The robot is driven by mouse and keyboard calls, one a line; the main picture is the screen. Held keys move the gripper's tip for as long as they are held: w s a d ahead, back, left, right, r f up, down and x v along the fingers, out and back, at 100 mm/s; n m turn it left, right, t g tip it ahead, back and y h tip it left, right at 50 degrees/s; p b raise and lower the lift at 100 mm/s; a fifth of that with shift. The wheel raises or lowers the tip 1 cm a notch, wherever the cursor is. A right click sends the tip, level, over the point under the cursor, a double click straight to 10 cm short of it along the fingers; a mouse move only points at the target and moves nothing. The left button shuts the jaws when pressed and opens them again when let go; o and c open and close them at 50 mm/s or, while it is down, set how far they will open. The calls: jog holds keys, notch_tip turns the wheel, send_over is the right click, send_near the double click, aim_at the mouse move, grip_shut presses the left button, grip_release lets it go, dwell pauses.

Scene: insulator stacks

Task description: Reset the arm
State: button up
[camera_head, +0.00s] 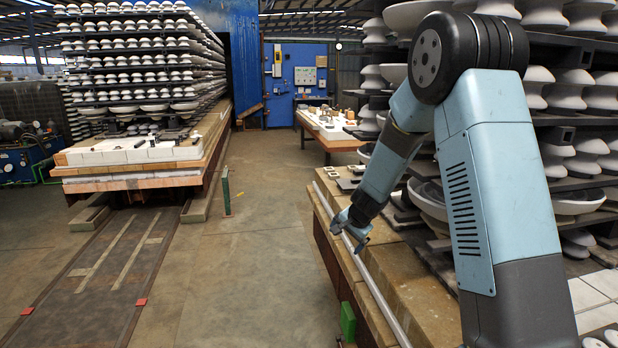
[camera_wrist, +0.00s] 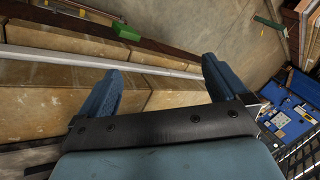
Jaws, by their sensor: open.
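My arm is folded at the right of the head view, with its forearm pointing down. My gripper (camera_head: 357,238) is over the near edge of the brick-topped kiln car (camera_head: 408,268) on the right. In the wrist view my gripper (camera_wrist: 160,82) shows two blue fingers spread apart with nothing held between them. A long pale rod (camera_head: 372,284) lies along the edge of the bricks. In the wrist view the rod (camera_wrist: 45,54) passes behind the fingertips. I cannot tell how far the fingers are from it.
Stacked white insulators (camera_head: 575,90) stand close behind my arm. Another loaded car (camera_head: 130,165) is at left, and a table with small parts (camera_head: 335,132) stands further back. A green block (camera_head: 347,322) is at the lower edge.

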jog(key=s+d+r+n, duration=0.2)
jog(key=s+r+n, duration=0.1)
jog(key=s+r, duration=0.65)
jog(key=s+d+r+n, duration=0.2)
jog(key=s+r, duration=0.7)
jog(key=r, duration=0.2)
jog(key=s+d+r+n+h, duration=0.1)
jog(key=s+d, duration=0.1)
jog(key=s, duration=0.5)
jog(key=s+d+r+n, duration=0.1)
jog(key=s+d+r, duration=0.1)
jog(key=s, duration=0.6)
jog(key=s+d+r+n+h, duration=0.1)
jog(key=s+d+r, duration=0.1)
jog(key=s, duration=0.5)
jog(key=shift+s+d+h, duration=0.2)
jog(key=shift+d+h, duration=0.1)
jog(key=shift+d, duration=0.55)
